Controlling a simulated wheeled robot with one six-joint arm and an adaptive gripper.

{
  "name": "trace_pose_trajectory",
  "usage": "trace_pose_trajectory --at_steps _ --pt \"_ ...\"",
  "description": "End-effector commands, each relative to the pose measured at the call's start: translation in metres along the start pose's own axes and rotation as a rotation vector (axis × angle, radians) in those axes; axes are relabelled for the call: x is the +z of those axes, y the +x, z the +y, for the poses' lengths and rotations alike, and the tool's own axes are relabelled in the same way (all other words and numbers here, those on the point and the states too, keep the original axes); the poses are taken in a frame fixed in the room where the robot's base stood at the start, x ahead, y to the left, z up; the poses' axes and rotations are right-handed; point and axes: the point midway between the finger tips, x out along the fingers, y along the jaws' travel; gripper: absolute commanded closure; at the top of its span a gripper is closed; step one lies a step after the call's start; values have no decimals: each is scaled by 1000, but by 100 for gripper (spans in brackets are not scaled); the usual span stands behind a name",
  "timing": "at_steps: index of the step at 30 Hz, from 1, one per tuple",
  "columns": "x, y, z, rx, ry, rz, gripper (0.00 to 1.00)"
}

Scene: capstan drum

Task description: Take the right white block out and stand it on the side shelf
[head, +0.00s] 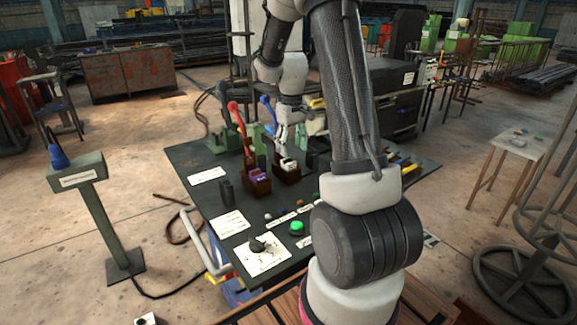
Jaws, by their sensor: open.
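A white block (289,163) sits in the right one of two brown holders (287,175) on the dark table. My gripper (282,142) is open just above this holder, pointing down. I cannot tell whether its fingers touch the block. The left brown holder (257,188) carries a purple-and-white piece (258,176). Nothing in view is clearly marked as the side shelf; a small pale-topped table (515,141) with small items on it stands apart at the far right.
The dark table (207,196) also bears labels, a black knob (257,246) and a green button (296,228). A green pedestal (95,205) stands left. My arm hides the table's right middle.

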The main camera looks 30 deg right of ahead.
Motion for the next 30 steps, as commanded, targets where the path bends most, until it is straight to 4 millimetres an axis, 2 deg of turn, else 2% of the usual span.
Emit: trace_pose_trajectory --at_steps 9,12,20,30 --pt "-6 46 -3 -1 0 -3 43" --pt "-6 57 -2 0 0 -2 43" --pt "-6 59 -2 0 1 1 43" --pt "-6 59 -2 0 1 1 100"
